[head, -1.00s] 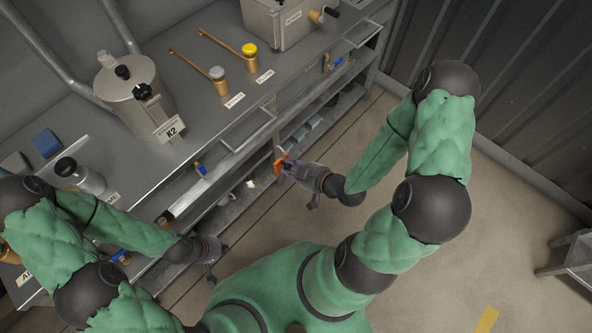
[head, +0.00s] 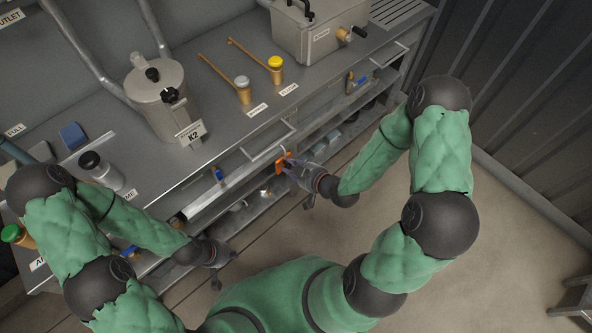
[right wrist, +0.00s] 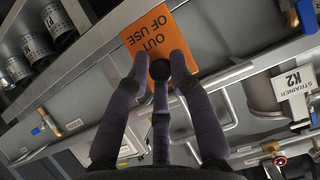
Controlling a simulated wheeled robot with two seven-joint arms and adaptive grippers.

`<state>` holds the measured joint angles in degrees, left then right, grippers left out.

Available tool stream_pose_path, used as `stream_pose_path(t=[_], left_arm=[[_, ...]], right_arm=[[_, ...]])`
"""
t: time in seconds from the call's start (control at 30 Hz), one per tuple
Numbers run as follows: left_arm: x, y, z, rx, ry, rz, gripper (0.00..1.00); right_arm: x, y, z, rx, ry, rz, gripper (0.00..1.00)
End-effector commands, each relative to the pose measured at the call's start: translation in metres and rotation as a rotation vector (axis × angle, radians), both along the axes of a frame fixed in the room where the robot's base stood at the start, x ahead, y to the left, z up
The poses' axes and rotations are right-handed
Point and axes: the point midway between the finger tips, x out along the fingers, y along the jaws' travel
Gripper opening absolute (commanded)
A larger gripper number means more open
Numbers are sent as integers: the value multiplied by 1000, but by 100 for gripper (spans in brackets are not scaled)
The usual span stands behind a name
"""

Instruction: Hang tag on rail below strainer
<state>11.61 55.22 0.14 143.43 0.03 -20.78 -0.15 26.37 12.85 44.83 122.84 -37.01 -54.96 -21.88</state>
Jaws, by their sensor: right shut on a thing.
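The orange tag (head: 281,165), lettered OUT OF USE, is in my right gripper (head: 289,167), in front of the bench edge. In the right wrist view the tag (right wrist: 151,34) shows beyond the fingertips (right wrist: 160,70), which are shut on it. The strainer (head: 158,97), a grey lidded pot with a K2 label (head: 190,133), stands on the bench to the left of the tag. Metal rails (head: 268,141) run along the bench front below it. I cannot tell whether the tag touches a rail. My left gripper (head: 226,270) is empty, its fingers apart, low in front of the bench.
Two brass valves with white (head: 242,84) and yellow (head: 275,64) caps and long handles sit right of the strainer. A grey box (head: 318,32) stands further right. Shelves below hold small items. The floor (head: 400,300) at right is mostly open, with a metal stand (head: 578,300) there.

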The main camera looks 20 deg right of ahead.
Motion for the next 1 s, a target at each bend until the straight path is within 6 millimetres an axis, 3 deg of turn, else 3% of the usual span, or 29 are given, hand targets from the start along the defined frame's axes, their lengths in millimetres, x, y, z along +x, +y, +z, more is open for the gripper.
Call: stream_pose_path(t=[0.53,1.0], left_arm=[[0,0,3,0,0,0,0],[0,0,-19,0,0,0,0]], right_arm=[[36,13,1,-1,-1,2,4],[36,12,-23,0,-1,-1,4]])
